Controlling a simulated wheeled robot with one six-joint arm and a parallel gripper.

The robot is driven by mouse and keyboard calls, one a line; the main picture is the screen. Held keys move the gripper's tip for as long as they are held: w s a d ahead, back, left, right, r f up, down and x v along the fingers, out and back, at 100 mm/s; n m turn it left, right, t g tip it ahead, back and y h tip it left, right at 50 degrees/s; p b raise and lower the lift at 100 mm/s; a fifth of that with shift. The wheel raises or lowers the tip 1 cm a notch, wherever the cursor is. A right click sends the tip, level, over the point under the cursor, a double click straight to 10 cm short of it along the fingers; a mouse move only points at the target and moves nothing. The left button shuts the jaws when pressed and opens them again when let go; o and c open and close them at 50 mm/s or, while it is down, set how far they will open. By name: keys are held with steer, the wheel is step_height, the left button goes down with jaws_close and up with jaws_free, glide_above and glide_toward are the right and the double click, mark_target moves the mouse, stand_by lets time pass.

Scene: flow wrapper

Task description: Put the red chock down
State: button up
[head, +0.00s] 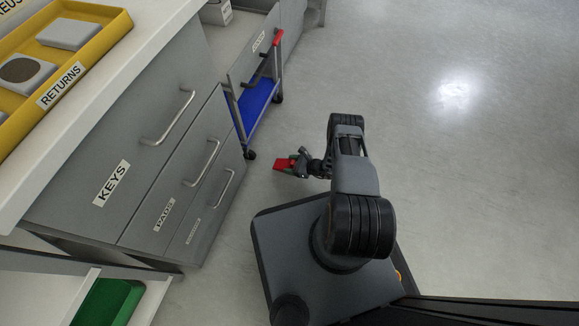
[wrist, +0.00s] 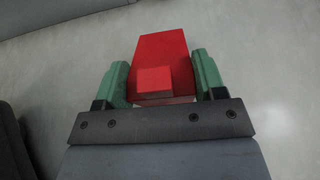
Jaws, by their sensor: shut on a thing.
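The red chock (head: 284,164) is a small red block low near the floor in the head view, to the right of the drawer cabinet. In the wrist view the red chock (wrist: 160,60) sits between two green fingers, with a smaller raised block on its near side. My gripper (head: 292,166) is shut on it, and the fingers also show on both sides of it in the wrist view (wrist: 162,78). Grey floor shows behind the chock. I cannot tell whether the chock touches the floor.
A grey drawer cabinet (head: 160,165) stands at the left, with a yellow returns tray (head: 98,68) on its counter. A trolley with a blue shelf (head: 258,105) and red handle end stands just beyond the gripper. An open drawer holds a green bin (head: 108,303). The floor (head: 450,190) at right is clear.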

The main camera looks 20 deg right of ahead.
steer(key=shift+w+f, duration=0.2)
steer(key=shift+f, duration=0.1)
steer(key=f+b, duration=0.3)
steer(key=shift+w, duration=0.35)
steer(key=shift+f, duration=0.3)
steer(key=shift+f, duration=0.15)
steer(key=o, duration=1)
